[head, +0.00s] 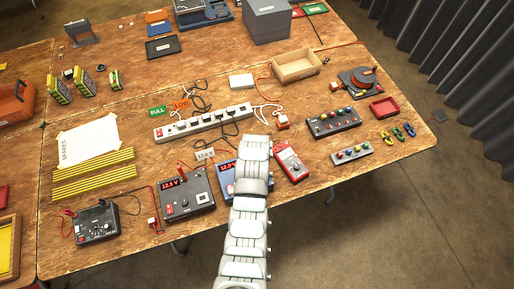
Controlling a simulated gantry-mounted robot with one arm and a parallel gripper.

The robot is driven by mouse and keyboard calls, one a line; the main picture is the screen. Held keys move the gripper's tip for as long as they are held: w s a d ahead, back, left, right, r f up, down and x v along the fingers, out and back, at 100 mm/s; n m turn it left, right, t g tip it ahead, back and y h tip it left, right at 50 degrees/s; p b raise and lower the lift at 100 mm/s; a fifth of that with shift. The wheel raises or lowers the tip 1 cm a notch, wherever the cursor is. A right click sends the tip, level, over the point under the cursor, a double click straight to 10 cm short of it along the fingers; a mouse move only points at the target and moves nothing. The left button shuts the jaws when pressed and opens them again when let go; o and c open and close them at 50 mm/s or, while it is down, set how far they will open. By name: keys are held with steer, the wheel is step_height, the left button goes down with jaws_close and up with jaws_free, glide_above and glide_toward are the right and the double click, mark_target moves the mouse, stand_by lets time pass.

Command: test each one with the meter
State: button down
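A red handheld meter (290,162) lies on the wooden table, just right of my arm's end. Several upright yellow-and-black battery-like packs, one of them at the far left (59,90), stand on the left half of the table. A dark unit (186,192) with a red lit display and a blue unit (227,181) with a red lit display stand near the front edge; my arm covers part of the blue one. My gripper (255,143) is at the arm's far end, over the table between the blue unit and the meter. Its fingers are hidden, and I see nothing held.
A white power strip (203,122) with cables lies behind my arm, near green FULL (157,112) and orange LOW (182,104) cards. An open wooden box (297,66), cable reel (358,81), red tray (384,109) and black button box (333,122) are right. A black device (97,224) stands front left.

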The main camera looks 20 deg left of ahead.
steer(key=c, duration=1.3)
jaws_free()
steer(key=shift+o, duration=0.2)
steer(key=shift+o, duration=1.2)
step_height(320, 180, up, 8)
steer(key=p, duration=0.2)
steer(key=shift+f+p, duration=0.2)
steer(key=shift+p, duration=0.2)
